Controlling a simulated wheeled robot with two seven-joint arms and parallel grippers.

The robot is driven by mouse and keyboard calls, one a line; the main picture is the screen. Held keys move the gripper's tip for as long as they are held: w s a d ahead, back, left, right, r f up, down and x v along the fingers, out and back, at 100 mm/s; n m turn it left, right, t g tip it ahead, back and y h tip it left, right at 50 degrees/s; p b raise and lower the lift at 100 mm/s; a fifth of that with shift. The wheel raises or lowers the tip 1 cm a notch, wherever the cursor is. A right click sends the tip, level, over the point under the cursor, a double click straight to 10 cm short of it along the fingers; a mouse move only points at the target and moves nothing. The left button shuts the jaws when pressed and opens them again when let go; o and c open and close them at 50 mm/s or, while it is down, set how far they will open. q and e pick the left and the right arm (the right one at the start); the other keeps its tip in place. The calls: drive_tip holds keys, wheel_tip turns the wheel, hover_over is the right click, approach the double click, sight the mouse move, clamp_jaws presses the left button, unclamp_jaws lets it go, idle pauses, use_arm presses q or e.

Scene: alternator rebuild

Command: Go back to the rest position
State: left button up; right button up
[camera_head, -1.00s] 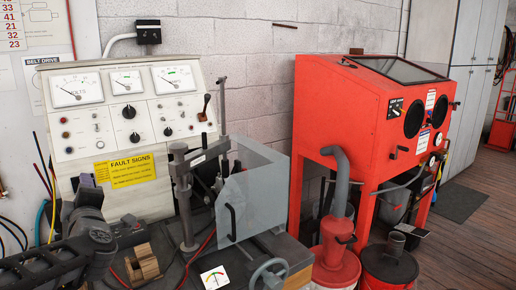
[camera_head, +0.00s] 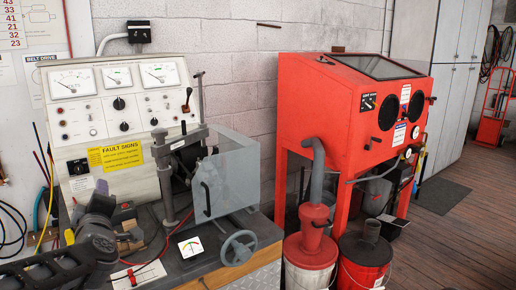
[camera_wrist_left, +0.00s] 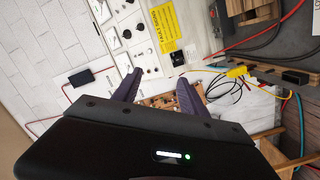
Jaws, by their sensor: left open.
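My left arm comes in from the lower left of the head view. My left gripper (camera_head: 102,190) is in front of the test bench's left part, seen small and mostly end-on. In the left wrist view the two dark purple fingers of my left gripper (camera_wrist_left: 160,92) stand apart. I see nothing held between them; the bench top with a brown part (camera_wrist_left: 158,101) shows behind the gap. My right gripper is in neither view.
The test bench's meter panel (camera_head: 120,100) stands behind my left gripper. A clamp post (camera_head: 167,185) and clear guard (camera_head: 232,180) rise to its right. A red blasting cabinet (camera_head: 345,100) and buckets (camera_head: 310,268) stand further right. Wooden floor (camera_head: 470,235) is free at far right.

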use_arm(q)
drive_tip(key=s+d+f+m+g+h, duration=0.1)
drive_tip(key=d+f+m+g+h, duration=0.2)
drive_tip(key=d+f, duration=0.6)
drive_tip(key=s+d+f+m+h, duration=0.1)
drive_tip(key=d+f+m+h, duration=0.25)
drive_tip(key=f, duration=0.95)
drive_tip(key=s+d+f+m+g+h, duration=0.1)
drive_tip(key=d+f+m+g+h, duration=0.15)
drive_tip(key=d+f+m, duration=0.6)
drive_tip(key=s+d+f+g+h, duration=0.1)
drive_tip(key=s+d+f+g, duration=0.2)
drive_tip(key=s+f, duration=0.6)
drive_tip(key=s+d+f+g+h, duration=0.1)
drive_tip(key=s+d+f+g, duration=0.2)
drive_tip(key=s+f, duration=0.6)
drive_tip(key=s+d+f+g+h, duration=0.2)
drive_tip(key=s+d+f+g, duration=0.1)
drive_tip(key=s+d+f, duration=0.4)
drive_tip(key=s+f, duration=0.2)
drive_tip(key=s, duration=0.2)
drive_tip(key=shift+s+m+b, duration=0.35)
drive_tip(key=shift+m, duration=0.05)
drive_tip(key=shift+a, duration=0.1)
